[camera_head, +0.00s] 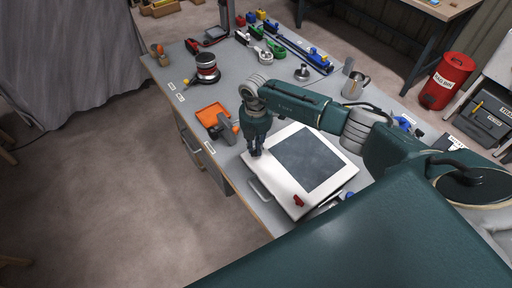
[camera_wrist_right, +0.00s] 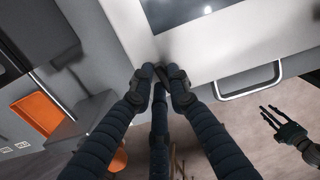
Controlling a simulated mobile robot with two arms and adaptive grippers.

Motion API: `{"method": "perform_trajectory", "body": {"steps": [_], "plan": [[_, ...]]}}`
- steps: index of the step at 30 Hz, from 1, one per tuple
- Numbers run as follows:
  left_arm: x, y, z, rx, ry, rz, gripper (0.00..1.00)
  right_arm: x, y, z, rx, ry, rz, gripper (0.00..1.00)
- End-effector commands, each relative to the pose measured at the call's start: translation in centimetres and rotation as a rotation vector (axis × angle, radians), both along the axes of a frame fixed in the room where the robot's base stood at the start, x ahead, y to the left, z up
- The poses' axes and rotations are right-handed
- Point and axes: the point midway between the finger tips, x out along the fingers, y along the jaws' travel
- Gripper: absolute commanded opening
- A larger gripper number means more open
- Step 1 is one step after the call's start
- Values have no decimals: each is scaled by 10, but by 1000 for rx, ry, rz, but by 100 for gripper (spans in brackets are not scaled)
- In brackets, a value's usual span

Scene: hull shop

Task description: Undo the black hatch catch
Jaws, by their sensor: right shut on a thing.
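The white hatch (camera_head: 270,180) with a dark window (camera_head: 308,160) lies closed on the bench, a handle (camera_head: 261,190) along its front edge. My right gripper (camera_head: 256,152) points down at its left corner. In the right wrist view its fingertips (camera_wrist_right: 161,73) are closed together at the hatch edge, with a small dark piece, the black catch (camera_wrist_right: 164,77), between them. The fingers mostly hide the catch, and its position cannot be told. A red catch (camera_head: 299,201) sits at the front right corner. My left gripper (camera_wrist_right: 272,117) shows in the right wrist view, fingers apart and empty.
An orange tray (camera_head: 212,115) with a grey tool on it stands just left of the hatch. A sander (camera_head: 207,68), clamps (camera_head: 262,54) and a metal jug (camera_head: 355,85) stand farther back. The floor in front of the bench is clear.

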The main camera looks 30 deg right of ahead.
Motion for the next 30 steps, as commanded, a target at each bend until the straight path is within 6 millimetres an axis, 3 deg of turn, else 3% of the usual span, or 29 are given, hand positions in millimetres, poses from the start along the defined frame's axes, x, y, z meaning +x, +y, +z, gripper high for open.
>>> {"method": "perform_trajectory", "body": {"steps": [30], "plan": [[-11, 1, -84, 2, 16, 1, 40, 2, 7, -3, 1, -5, 940, 0]]}}
